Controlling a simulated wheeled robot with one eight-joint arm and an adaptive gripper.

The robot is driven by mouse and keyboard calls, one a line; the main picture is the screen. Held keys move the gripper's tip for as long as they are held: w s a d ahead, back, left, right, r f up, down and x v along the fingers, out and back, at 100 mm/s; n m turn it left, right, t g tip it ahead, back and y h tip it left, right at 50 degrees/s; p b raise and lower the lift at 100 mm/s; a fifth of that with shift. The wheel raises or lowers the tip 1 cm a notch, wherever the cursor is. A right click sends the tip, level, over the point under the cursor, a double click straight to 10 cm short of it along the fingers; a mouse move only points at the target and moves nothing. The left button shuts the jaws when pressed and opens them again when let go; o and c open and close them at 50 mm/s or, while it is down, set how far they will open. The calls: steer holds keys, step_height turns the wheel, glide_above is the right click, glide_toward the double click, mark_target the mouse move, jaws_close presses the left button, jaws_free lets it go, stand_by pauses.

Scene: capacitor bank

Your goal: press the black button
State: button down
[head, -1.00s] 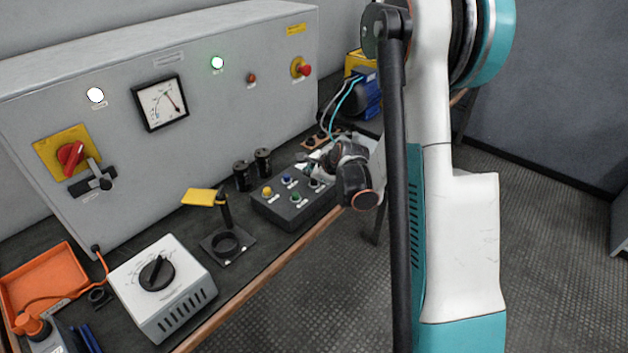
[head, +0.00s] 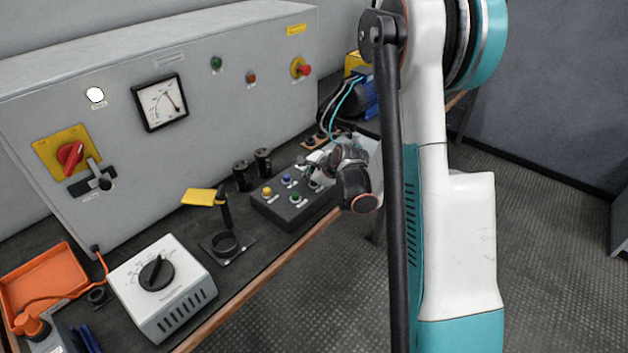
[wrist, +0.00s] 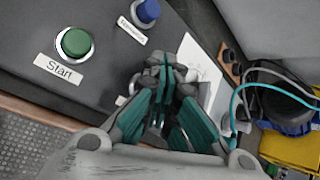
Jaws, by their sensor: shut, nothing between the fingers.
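The dark button box (head: 267,205) lies on the bench in the head view. It carries a yellow button (head: 267,191), a blue button (head: 287,179) and a green button (head: 296,197). In the wrist view the green button (wrist: 75,43), labelled Start, and the blue button (wrist: 147,11) lie left of my gripper (wrist: 165,70). My gripper is shut and empty, over the right part of the box. It also shows in the head view (head: 312,166).
Two black cylinders (head: 263,162) stand behind the box. The grey cabinet (head: 230,100) rises at the back. A blue motor (head: 364,98) with cables is beyond my gripper. A dial unit (head: 165,285) and an orange tray (head: 45,275) are at the left.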

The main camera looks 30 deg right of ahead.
mark_target(312, 183)
steer(key=shift+f, duration=0.25)
steer(key=shift+r, duration=0.1)
stand_by(0.5)
steer(key=shift+r+p, duration=0.8)
steer(key=shift+r, duration=0.45)
steer(key=shift+r, duration=0.1)
step_height(312, 183, up, 5)
steer(key=p, duration=0.3)
stand_by(0.3)
